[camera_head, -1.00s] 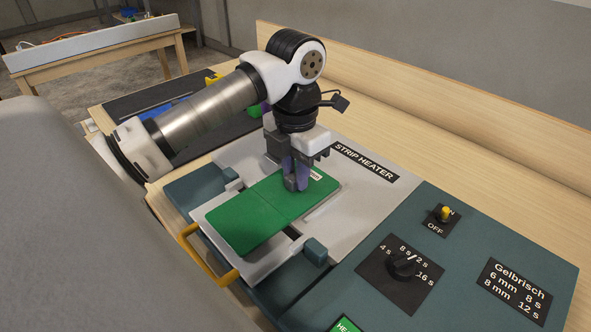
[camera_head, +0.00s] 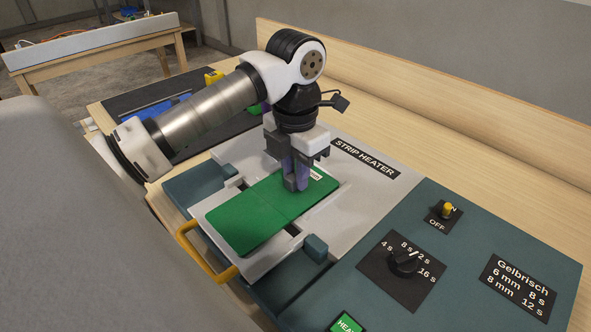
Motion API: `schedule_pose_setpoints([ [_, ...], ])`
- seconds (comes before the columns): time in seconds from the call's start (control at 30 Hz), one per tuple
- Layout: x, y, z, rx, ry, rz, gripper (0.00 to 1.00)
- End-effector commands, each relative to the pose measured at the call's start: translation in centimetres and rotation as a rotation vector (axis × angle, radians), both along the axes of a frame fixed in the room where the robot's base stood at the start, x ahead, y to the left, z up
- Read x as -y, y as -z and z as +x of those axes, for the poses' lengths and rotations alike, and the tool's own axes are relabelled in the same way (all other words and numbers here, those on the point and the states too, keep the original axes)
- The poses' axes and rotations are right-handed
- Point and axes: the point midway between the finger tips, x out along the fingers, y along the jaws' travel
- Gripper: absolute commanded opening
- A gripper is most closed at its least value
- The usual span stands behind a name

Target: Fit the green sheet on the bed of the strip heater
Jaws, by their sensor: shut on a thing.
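The green sheet (camera_head: 255,215) lies over the pale bed of the strip heater (camera_head: 342,196), its near-left part over the tray with the yellow handle. A small white label shows at its far-right edge. My gripper (camera_head: 297,185) points down over the far-right half of the sheet. Its purple-grey fingers are shut on the sheet, and they hide part of it. I cannot tell whether the sheet rests flat on the bed.
The yellow handle (camera_head: 207,254) sticks out at the front left. A teal block (camera_head: 316,248) stands close to the sheet's right. The control panel with a dial (camera_head: 404,262) and a yellow switch (camera_head: 446,211) is at the right. A dark mat (camera_head: 150,118) lies behind my arm.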

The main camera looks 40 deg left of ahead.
Motion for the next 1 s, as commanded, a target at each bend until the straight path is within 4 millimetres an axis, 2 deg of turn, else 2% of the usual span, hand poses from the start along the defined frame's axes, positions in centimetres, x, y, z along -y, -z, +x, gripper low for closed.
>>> schedule_pose_setpoints([
  [0.03, 0.0, 0.0, 0.0, 0.0, 0.0, 0.0, 0.23],
  [0.2, 0.0, 0.0, 0.0, 0.0, 0.0, 0.0, 0.45],
  [0.23, 0.0, 0.0, 0.0, 0.0, 0.0, 0.0, 0.47],
  [0.57, 0.0, -0.4, 0.0, 0.0, 0.0, 0.001, 0.47],
  [0.77, 0.0, -3.4, 0.1, 0.002, 0.0, 0.003, 0.47],
  [1.0, 0.0, -9.0, 0.1, 0.002, -0.001, 0.003, 0.47],
])
